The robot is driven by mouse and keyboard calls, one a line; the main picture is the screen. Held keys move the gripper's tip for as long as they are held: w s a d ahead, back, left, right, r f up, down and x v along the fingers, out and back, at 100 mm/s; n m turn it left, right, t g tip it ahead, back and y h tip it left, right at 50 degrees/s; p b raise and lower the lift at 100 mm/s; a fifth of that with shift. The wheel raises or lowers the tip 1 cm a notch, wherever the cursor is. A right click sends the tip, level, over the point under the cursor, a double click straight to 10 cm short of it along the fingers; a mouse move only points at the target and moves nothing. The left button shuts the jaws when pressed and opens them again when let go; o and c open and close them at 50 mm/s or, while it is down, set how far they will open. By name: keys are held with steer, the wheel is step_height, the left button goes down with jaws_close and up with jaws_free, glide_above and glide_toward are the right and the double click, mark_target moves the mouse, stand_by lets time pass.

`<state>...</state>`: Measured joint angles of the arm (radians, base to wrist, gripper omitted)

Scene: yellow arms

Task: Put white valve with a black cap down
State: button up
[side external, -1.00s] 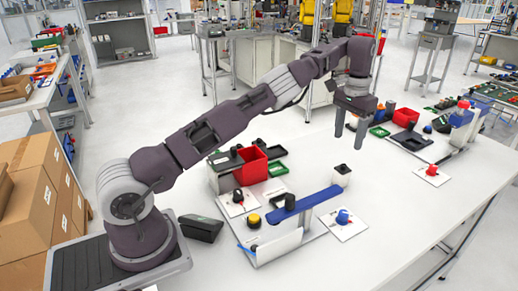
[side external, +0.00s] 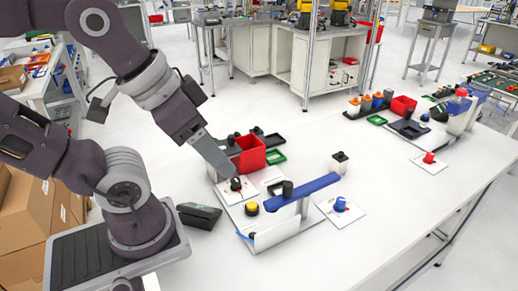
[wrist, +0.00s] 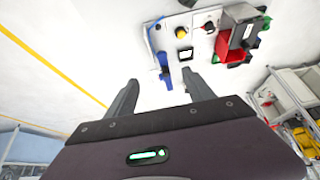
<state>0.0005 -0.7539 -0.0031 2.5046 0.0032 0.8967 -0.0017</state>
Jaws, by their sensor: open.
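A small white block with a black top (side external: 340,162), the best match for the white valve with a black cap, stands upright on the table behind the blue bar (side external: 305,193). I cannot pick it out surely in the wrist view. My gripper (wrist: 160,81) is open, with nothing between its two fingers. In the side view its grey finger slants down toward a black knob (side external: 236,184) on a white plate, left of the white block. Whether it touches the knob is unclear there; in the wrist view the knob (wrist: 208,27) lies beyond the fingertips, apart from them.
A red bin (side external: 247,153) stands behind the knob, with a green tray (side external: 275,156) beside it. A yellow button (side external: 251,208) and a blue knob (side external: 340,204) are close by. The table is clear at the right front (side external: 410,220).

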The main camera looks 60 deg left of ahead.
steer(key=g, duration=0.1)
glide_above(340, 163)
steer(key=s+a, duration=0.1)
steer(key=s, duration=0.1)
step_height(340, 163, down, 14)
steer(key=w+f, duration=0.1)
steer(key=f, duration=0.1)
steer(key=w+a+f, duration=0.1)
steer(key=f, duration=0.1)
steer(key=w+a+f, duration=0.1)
steer(key=f, duration=0.4)
steer(key=w+d+f, duration=0.1)
steer(key=f, duration=0.1)
steer(key=shift+w+f, duration=0.1)
steer(key=shift+f, duration=0.15)
steer(key=shift+w+f, duration=0.25)
steer(key=shift+f, duration=0.2)
jaws_close()
